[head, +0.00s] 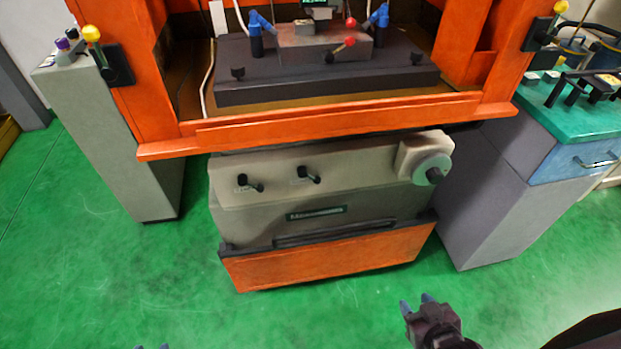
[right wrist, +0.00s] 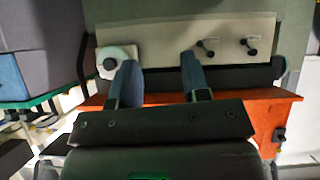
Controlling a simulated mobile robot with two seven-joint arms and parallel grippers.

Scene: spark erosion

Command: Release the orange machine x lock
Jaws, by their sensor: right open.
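The orange machine (head: 330,112) stands ahead. Below its opening is a beige front panel (head: 345,190) with two small black lock levers, one at left (head: 250,184) and one at right (head: 308,174). Their labels are too small to read, so I cannot tell which is the x lock. Both levers also show in the right wrist view (right wrist: 206,47). My right gripper (head: 416,303) is open and empty, apart from the panel, low at the right; its two fingers (right wrist: 158,80) frame the panel in the wrist view. Only two separated fingertips of my left gripper (head: 152,347) show at the bottom edge.
A handwheel (head: 430,168) sits at the panel's right end. An orange lower front (head: 330,264) juts out below the panel. A grey cabinet (head: 120,150) stands left and a green-topped workbench (head: 555,115) right. The green floor (head: 300,315) in front is clear.

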